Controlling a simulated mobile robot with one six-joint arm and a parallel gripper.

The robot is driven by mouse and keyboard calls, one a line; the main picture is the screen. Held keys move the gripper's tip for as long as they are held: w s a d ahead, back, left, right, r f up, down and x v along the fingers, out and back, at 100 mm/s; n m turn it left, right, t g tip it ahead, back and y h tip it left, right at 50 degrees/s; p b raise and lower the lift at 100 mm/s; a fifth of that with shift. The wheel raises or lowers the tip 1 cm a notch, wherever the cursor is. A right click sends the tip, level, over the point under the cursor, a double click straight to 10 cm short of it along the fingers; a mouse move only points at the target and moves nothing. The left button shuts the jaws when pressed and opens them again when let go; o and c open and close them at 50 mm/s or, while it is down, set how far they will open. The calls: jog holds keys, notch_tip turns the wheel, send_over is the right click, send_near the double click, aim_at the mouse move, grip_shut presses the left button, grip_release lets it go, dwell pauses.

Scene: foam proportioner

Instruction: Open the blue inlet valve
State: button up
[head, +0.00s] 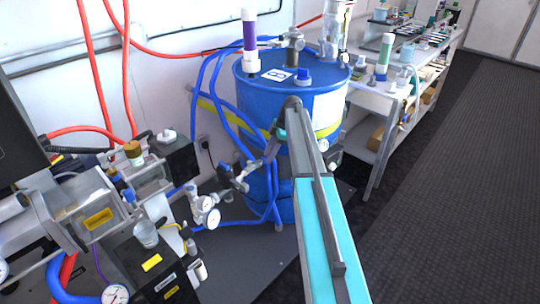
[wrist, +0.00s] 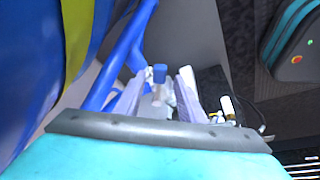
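A small blue valve handle (wrist: 159,73) shows in the wrist view, on a pale metal fitting. It lies between the tips of the two fingers of my gripper (wrist: 160,86), with gaps on both sides. The fingers are apart and I see nothing held. In the head view my arm reaches past the front of the blue drum and bends down left. My gripper (head: 240,178) is there beside the hoses and metal fittings; its fingers and the handle are too small and overlapped to separate clearly.
The blue drum (head: 266,95) stands close behind my arm, and blue hoses (wrist: 122,55) run beside the fingers. A pressure gauge (head: 214,218) and pump equipment (head: 110,205) are at the left. A white bench (head: 385,110) stands at the right, with open dark floor (head: 450,200) beyond.

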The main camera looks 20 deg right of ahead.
jog(key=shift+r, duration=0.5)
jog(key=s+a+r, duration=0.1)
jog(key=s+a, duration=0.1)
jog(key=s, duration=0.5)
jog(key=s+a+r+b, duration=0.1)
jog(key=s+a+r, duration=0.1)
jog(key=s, duration=0.6)
jog(key=shift+s+b, duration=0.15)
jog(key=shift+b, duration=0.15)
